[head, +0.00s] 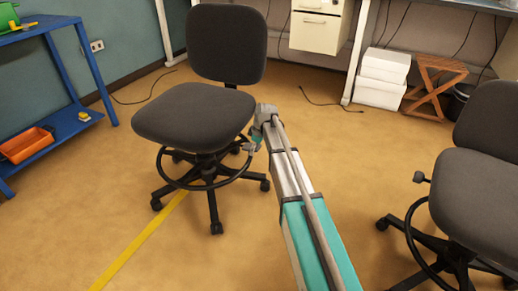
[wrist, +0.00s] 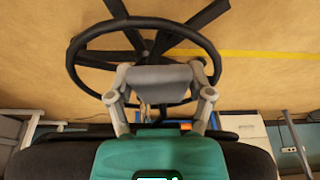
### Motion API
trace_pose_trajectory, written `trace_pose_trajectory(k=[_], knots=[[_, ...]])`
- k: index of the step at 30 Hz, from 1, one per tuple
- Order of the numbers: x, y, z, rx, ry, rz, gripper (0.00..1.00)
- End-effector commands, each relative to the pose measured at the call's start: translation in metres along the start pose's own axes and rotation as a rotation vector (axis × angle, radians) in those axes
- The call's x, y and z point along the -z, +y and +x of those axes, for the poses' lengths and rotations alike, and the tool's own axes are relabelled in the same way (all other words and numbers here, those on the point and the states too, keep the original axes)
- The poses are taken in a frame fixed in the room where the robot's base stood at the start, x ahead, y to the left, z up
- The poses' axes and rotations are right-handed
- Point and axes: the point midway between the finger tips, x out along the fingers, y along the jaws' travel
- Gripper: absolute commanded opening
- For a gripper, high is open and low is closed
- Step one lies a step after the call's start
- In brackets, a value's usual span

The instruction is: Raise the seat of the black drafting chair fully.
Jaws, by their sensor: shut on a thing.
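The black drafting chair (head: 192,112) stands left of centre in the head view, with its dark seat level above a foot ring (head: 172,178) and a five-star base. In the wrist view the foot ring (wrist: 85,34) is at the top and the dark seat (wrist: 45,158) at the bottom. My gripper (head: 252,144) is at the right side of this chair, just below the seat edge and above the ring. It is shut on the seat lever, which its fingers (wrist: 152,104) mostly hide.
A second dark chair (head: 485,195) with a foot ring and side lever (head: 421,177) stands at the right. A blue shelf (head: 60,122) is at the left. White boxes (head: 383,80) and a wooden stool (head: 433,82) are at the back. Open floor lies in front.

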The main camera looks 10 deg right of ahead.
Motion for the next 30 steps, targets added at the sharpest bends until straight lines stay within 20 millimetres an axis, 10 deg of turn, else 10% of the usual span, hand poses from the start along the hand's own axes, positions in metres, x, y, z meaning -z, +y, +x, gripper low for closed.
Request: trace_pose_trajectory(k=[30], knots=[[0.006,0.0,-0.026,0.0,-0.001,0.0,0.41]])
